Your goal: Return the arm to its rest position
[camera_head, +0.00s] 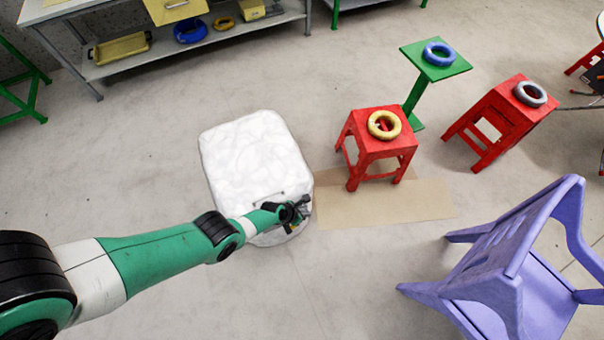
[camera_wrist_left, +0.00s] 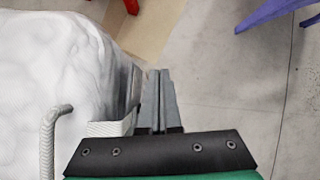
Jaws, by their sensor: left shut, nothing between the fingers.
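My left arm (camera_head: 165,255) reaches in from the lower left of the head view. My left gripper (camera_head: 303,208) is at the lower right edge of a white, lumpy block (camera_head: 255,155). In the left wrist view the gripper's two fingers (camera_wrist_left: 158,100) are together with nothing between them. They are close beside the white block (camera_wrist_left: 50,60); I cannot tell if they touch it. A blue cable coil (camera_head: 438,54) lies on a green stand (camera_head: 415,95). My right gripper is not in view.
A red stool (camera_head: 378,148) holds a yellow coil (camera_head: 384,125); another red stool (camera_head: 490,118) holds a grey coil (camera_head: 530,93). A purple chair (camera_head: 500,270) stands at lower right. A shelf (camera_head: 130,63) is at the back left. Cardboard (camera_head: 400,205) lies on the floor.

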